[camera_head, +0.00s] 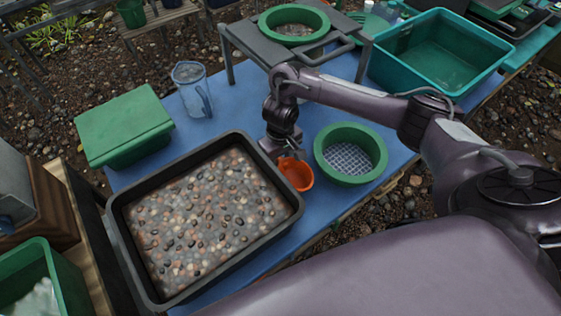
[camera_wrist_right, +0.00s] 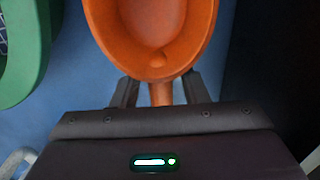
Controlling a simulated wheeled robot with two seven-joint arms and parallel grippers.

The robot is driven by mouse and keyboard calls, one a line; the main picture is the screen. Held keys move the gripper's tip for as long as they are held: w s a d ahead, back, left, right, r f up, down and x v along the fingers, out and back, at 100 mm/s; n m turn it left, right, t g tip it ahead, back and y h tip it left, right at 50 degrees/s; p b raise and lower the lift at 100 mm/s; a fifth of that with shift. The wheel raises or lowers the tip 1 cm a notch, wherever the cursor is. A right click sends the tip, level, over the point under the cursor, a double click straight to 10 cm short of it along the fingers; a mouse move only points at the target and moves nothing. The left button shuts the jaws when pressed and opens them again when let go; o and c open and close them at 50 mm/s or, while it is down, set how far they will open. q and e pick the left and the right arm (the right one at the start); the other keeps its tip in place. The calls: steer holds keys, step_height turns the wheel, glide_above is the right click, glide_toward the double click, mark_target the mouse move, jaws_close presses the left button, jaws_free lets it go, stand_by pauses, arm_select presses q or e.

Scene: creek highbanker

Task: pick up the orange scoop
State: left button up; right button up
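The orange scoop (camera_head: 297,174) lies on the blue table between the gravel tray and the green sieve. In the right wrist view the scoop's bowl (camera_wrist_right: 152,30) faces up, and its handle (camera_wrist_right: 160,94) points toward my gripper. My right gripper (camera_head: 283,152) is down at the scoop's handle end. In the wrist view its two fingers stand on either side of the handle, with a gap on each side, so the right gripper (camera_wrist_right: 159,82) is open around it. My left gripper is not in view.
A black tray (camera_head: 118,235) full of gravel stands close left of the scoop. A green sieve (camera_head: 350,132) stands close right. A clear jug (camera_head: 192,90), a green lidded box (camera_head: 124,125), a grey stand (camera_head: 252,42) and a teal tub (camera_head: 440,50) stand farther back.

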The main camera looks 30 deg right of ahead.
jaws_close()
steer(key=shift+r, duration=0.1)
